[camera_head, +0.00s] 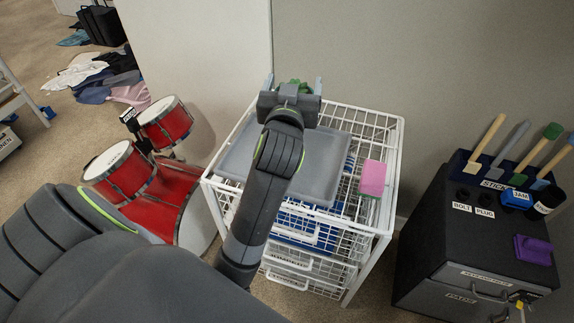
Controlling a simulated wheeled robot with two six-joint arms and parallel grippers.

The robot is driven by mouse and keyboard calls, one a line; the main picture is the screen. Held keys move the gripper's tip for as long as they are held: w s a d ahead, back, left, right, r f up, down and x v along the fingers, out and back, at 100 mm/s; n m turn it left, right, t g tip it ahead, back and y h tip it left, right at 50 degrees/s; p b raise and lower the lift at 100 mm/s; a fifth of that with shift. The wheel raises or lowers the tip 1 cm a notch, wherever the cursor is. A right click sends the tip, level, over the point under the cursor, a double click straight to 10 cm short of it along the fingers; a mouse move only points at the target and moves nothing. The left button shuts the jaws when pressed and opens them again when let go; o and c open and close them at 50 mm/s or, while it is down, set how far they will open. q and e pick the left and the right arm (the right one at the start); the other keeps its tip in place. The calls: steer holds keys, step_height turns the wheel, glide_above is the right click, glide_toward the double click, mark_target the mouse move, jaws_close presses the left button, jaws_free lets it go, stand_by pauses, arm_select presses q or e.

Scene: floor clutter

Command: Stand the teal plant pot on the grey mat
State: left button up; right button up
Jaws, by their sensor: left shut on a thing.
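My left gripper (293,84) is above the far edge of the white wire rack, with its fingers pointing away from me. It is shut on the plant pot. Only the pot's green leaves (298,85) show between the fingers; the gripper hides the pot body. The grey mat (325,170) lies flat on top of the rack, on the near side of the gripper. My left arm crosses over the mat and covers part of it. I cannot tell how high the pot is above the rack. My right gripper is not in view.
The white wire rack (385,217) has a pink block (373,178) on its right side. A red drum set (180,185) stands to the left. A dark cabinet (440,235) with upright handled tools stands to the right. A wall is close behind the rack.

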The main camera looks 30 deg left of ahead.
arm_select(q)
steer(key=shift+n+g+y, duration=0.3)
steer(key=shift+n+y, duration=0.2)
steer(key=shift+y, duration=0.2)
steer(key=f+b, duration=0.1)
steer(key=a+f+b, duration=0.1)
steer(key=f, duration=0.1)
steer(key=a+f+b, duration=0.1)
steer(key=shift+f, duration=0.35)
steer(key=shift+a+f+b, duration=0.3)
steer(key=shift+f+b, duration=0.1)
steer(key=shift+b, duration=0.25)
steer(key=shift+y, duration=0.3)
step_height(320, 180, down, 4)
steer(key=shift+f+b, duration=0.15)
steer(key=shift+b, duration=0.5)
steer(key=shift+f+b, duration=0.75)
steer(key=shift+f, duration=2)
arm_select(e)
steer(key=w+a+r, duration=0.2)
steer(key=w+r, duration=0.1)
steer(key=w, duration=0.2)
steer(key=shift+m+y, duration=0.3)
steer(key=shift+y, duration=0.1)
arm_select(q)
steer(key=shift+f, duration=0.1)
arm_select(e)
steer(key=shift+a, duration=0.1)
